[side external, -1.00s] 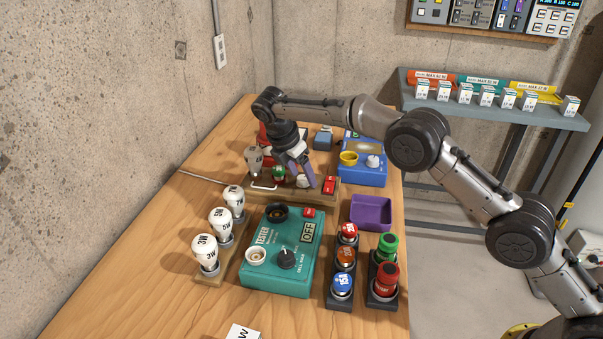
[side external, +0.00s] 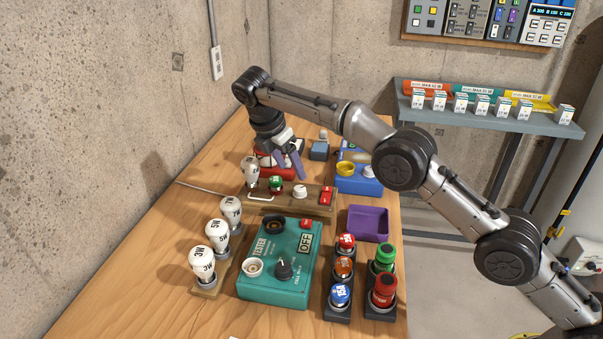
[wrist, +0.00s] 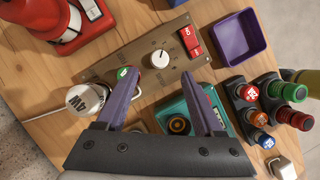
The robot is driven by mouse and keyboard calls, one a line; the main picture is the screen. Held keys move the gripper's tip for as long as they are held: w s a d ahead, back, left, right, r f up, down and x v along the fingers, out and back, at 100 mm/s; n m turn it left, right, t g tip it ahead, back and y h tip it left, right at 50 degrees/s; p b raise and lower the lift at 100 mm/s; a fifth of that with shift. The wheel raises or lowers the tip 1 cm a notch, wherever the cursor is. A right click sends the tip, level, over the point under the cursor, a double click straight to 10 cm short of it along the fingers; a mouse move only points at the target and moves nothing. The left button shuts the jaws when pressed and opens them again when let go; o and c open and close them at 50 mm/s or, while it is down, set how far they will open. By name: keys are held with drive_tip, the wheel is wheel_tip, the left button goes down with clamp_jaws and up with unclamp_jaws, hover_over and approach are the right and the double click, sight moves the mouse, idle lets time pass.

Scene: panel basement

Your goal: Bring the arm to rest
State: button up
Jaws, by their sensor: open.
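My gripper (side external: 288,165) is open and empty. It hangs above the back of the wooden bench, over and behind a wooden control board (side external: 312,197). The board carries a bulb marked 4W (side external: 250,172), a green part, a white knob (side external: 300,191) and a red switch (side external: 326,195). In the wrist view, my two purple fingers (wrist: 160,88) are spread apart, with the board and its white knob (wrist: 159,59) beyond them. Nothing is between the fingertips. A red object (wrist: 60,20) lies behind the board, partly hidden by my gripper in the side view.
A grey shelf (side external: 490,114) holds small boxes. A concrete wall borders the left.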

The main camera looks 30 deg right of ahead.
drive_tip(key=s+d+r+m+t, duration=0.1)
drive_tip(key=s+d+r, duration=0.2)
drive_tip(key=r, duration=0.4)
drive_tip(key=s+d+r+m+y, duration=0.1)
drive_tip(key=s+d+r, duration=0.25)
drive_tip(key=r, duration=0.35)
drive_tip(key=s+d+r+t, duration=0.1)
drive_tip(key=s+d+r, duration=0.2)
drive_tip(key=r, duration=0.4)
drive_tip(key=s+d+r+m, duration=0.3)
drive_tip(key=s+d+r, duration=0.1)
drive_tip(key=s, duration=0.4)
drive_tip(key=s+d+f+m+t+y, duration=0.25)
drive_tip(key=s+m, duration=0.25)
drive_tip(key=s, duration=1.1)
drive_tip(key=s+a+f+m, duration=0.1)
drive_tip(key=s+f+m, duration=0.4)
drive_tip(key=f, duration=0.3)
drive_tip(key=s+a+f+m, duration=0.1)
drive_tip(key=s+f+m, duration=0.3)
drive_tip(key=f, duration=0.4)
drive_tip(key=shift+s+a+f+m+y, duration=0.25)
drive_tip(key=shift+s+a+m+y, duration=0.15)
drive_tip(key=shift+m, duration=0.2)
